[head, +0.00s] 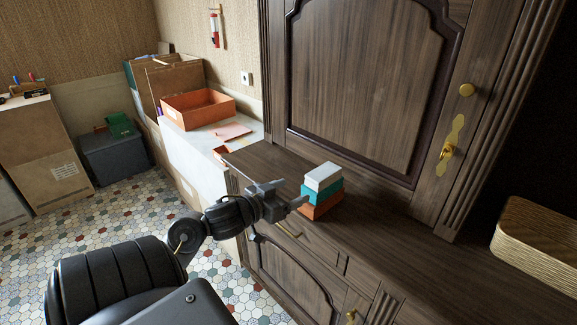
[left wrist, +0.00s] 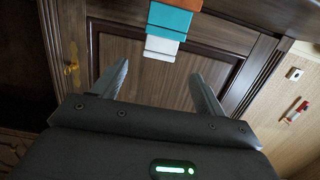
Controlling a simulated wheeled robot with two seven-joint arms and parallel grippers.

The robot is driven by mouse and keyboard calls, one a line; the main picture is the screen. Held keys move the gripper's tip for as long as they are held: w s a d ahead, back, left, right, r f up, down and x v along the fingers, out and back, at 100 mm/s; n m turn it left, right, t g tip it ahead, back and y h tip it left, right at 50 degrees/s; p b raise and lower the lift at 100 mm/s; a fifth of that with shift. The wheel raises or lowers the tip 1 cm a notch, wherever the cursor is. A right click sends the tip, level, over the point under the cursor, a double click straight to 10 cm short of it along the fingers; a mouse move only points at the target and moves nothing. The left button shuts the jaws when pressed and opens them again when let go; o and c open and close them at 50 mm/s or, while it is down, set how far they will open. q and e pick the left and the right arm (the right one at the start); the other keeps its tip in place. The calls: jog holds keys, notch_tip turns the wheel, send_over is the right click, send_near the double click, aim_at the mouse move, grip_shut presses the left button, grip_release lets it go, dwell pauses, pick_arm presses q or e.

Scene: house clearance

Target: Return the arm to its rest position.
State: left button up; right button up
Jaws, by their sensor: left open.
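My left gripper (head: 284,194) is open and empty beside a small stack on the dark wooden cabinet ledge. Its two fingers stand apart in the left wrist view (left wrist: 160,88), with nothing between them. The stack has a white box (head: 323,176) on top, a teal box (head: 322,193) in the middle and an orange box (head: 320,208) at the bottom. In the left wrist view the teal box (left wrist: 170,19) and white box (left wrist: 161,45) lie beyond the fingertips. I cannot tell whether a finger touches the stack. My right gripper is not in view.
The dark cabinet (head: 365,90) rises behind the ledge. A wicker basket (head: 540,245) stands at the right. An orange open box (head: 198,108) is on a white counter at the back. A grey bin (head: 113,158) and cardboard boxes (head: 45,155) stand left on the tiled floor.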

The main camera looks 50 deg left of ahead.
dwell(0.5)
pick_arm(q)
jog(key=s+d+f+g+y, duration=0.1)
jog(key=s+d+f+g, duration=0.25)
jog(key=f, duration=0.45)
jog(key=s+d+f+g+y, duration=0.1)
jog(key=s+d+f+g, duration=0.2)
jog(key=f, duration=0.4)
jog(key=s+d+f+m+g+h, duration=0.2)
jog(key=s+d+f+g, duration=0.65)
jog(key=s+d, duration=0.65)
notch_tip(320, 180, down, 28)
jog(key=s, duration=0.1)
jog(key=s+a+f, duration=0.3)
jog(key=s+f, duration=1.2)
jog(key=s, duration=0.1)
jog(key=shift+a+m, duration=0.2)
jog(key=shift+m, duration=0.1)
